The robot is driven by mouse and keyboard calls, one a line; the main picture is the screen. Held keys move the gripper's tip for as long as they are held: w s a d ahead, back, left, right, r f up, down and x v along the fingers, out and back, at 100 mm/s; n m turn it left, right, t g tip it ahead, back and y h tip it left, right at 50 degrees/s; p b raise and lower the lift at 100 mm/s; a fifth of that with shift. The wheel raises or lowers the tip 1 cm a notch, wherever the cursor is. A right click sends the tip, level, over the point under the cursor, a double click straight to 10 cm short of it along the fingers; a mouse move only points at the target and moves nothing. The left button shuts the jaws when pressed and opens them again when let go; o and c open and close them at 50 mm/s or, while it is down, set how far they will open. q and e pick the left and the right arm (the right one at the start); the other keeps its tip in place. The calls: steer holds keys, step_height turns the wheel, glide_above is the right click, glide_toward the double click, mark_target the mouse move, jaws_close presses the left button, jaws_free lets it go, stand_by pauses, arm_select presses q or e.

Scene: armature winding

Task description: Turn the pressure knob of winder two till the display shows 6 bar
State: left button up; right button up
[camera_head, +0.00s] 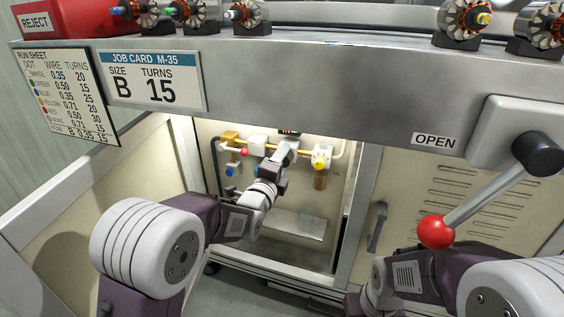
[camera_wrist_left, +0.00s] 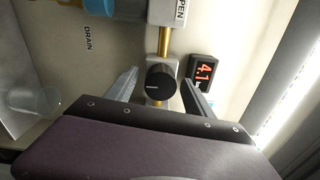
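The black pressure knob (camera_wrist_left: 160,84) with a white mark shows in the left wrist view, on a brass pipe line. The red digital display (camera_wrist_left: 203,72) to its right is turned sideways and seems to read 4.1. My left gripper (camera_wrist_left: 159,79) is open, with one finger on each side of the knob and a visible gap to it. In the head view my left gripper (camera_head: 285,155) reaches into the lit cabinet and hides the knob. The display (camera_head: 289,132) is mostly hidden there. My right arm is at lower right; its gripper is out of sight.
The cabinet opening (camera_head: 187,150) has narrow side posts. Inside are a red-knobbed valve (camera_head: 245,152), a yellow fitting (camera_head: 322,157) and brass pipes. A red-ball lever (camera_head: 437,231) by an OPEN label (camera_head: 436,141) projects at right. A clear cup (camera_wrist_left: 33,101) shows near a DRAIN label.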

arm_select(q)
steer(key=v, duration=0.9)
